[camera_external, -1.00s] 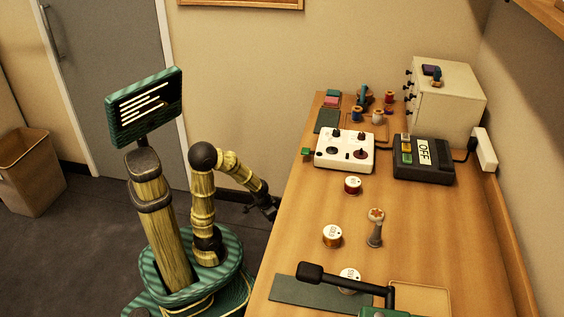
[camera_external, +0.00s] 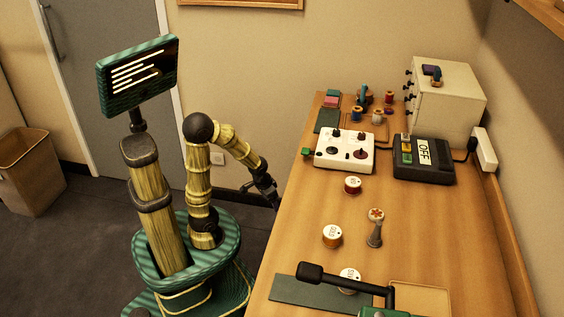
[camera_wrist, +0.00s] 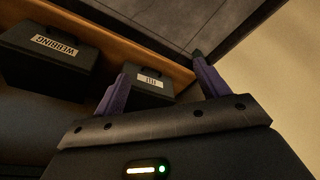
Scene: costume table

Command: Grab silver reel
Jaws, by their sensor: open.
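Three reels with white tops stand on the wooden table in the external view. The front one (camera_external: 349,279), with a greyish side, looks like the silver reel; its label is too small to read surely. It is by the dark green mat, behind a black-handled green device. A copper-gold reel (camera_external: 332,236) and a dark red reel (camera_external: 352,186) stand farther back. My gripper (camera_external: 273,196) is off the table's left edge, apart from all reels. In the wrist view my gripper (camera_wrist: 158,66) is open and empty, with purple fingers spread; no reel shows there.
A stamp-like handle (camera_external: 375,229) stands right of the reels. A white control box (camera_external: 344,152) and a black box marked OFF (camera_external: 424,162) are farther back. The black-handled device (camera_external: 345,281) obstructs the front. The wrist view shows a dark WEBBING box (camera_wrist: 48,57) and a smaller labelled box (camera_wrist: 148,92).

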